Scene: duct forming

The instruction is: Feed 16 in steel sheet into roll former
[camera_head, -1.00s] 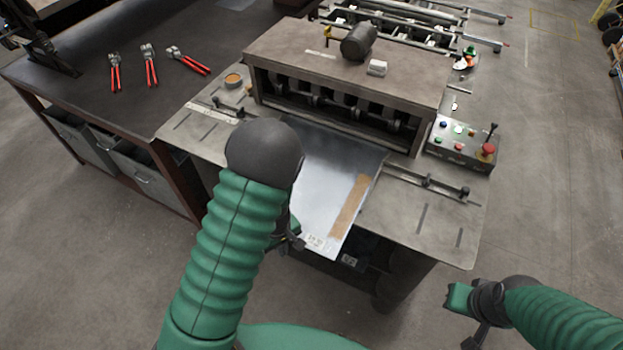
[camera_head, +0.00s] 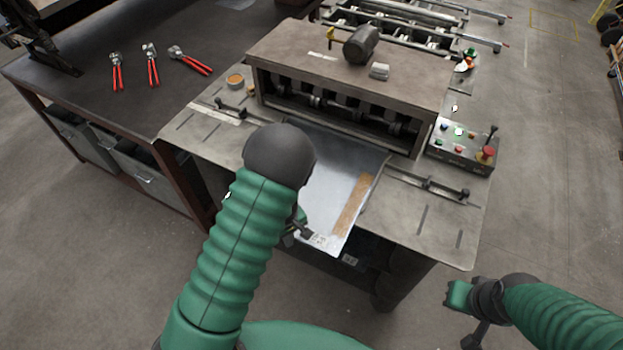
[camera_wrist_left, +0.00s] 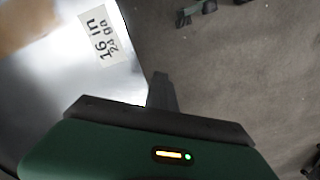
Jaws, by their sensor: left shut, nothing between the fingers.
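The steel sheet (camera_head: 331,186) lies flat on the roll former's infeed table (camera_head: 425,222), its far end at the dark roller opening (camera_head: 335,107). It has a tan strip along its right side and a near-edge label reading "16 in 24 ga" in the left wrist view (camera_wrist_left: 98,38). My left gripper (camera_head: 301,231) is shut at the sheet's near left edge, with nothing between its fingers. In the left wrist view a dark finger (camera_wrist_left: 162,92) shows beside the sheet edge; I cannot tell whether it touches. My right gripper (camera_head: 462,312) is off to the lower right, away from the sheet; its jaws are unclear.
A control box (camera_head: 462,146) with buttons and a red knob sits right of the opening. Guide bars (camera_head: 428,184) flank the infeed. A mallet (camera_head: 360,44) lies on the housing. A dark bench (camera_head: 110,85) with several red-handled tools stands left.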

